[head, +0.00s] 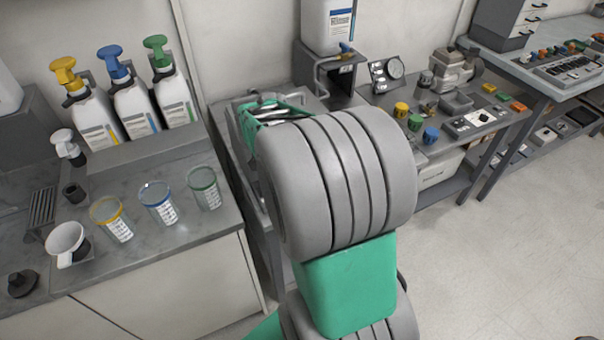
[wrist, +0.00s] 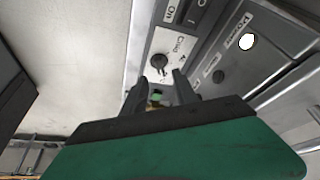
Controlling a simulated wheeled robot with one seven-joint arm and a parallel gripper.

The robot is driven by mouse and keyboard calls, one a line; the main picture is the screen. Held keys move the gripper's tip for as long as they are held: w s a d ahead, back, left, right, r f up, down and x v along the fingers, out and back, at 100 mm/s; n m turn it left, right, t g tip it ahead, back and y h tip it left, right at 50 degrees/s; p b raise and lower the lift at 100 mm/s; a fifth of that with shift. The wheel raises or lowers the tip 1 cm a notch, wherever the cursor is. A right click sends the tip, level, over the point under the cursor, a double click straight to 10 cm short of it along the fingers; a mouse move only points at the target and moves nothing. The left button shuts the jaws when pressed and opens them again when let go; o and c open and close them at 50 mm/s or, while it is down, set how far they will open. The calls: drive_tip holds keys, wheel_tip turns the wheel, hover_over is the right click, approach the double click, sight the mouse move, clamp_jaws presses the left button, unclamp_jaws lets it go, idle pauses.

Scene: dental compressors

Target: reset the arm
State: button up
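In the wrist view my gripper (wrist: 160,76) has its two dark fingers apart, with nothing clearly held between them. The fingers point at a grey and white control panel (wrist: 205,55). A dark round knob (wrist: 159,63) on a white label plate shows just beyond the fingertips; I cannot tell whether they touch it. A small green and brass-coloured part (wrist: 155,98) shows in the gap between the fingers, farther down. In the head view my own grey and green arm links fill the middle and hide my gripper.
Left in the head view, a counter (head: 150,240) holds pump bottles (head: 138,105) and several measuring cups (head: 158,203). Behind my arm stands a grey unit with a white canister (head: 328,25). A bench (head: 480,130) with coloured knobs is at right. The floor (head: 500,240) at right is clear.

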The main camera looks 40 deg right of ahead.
drive_tip(key=shift+v, duration=1.2)
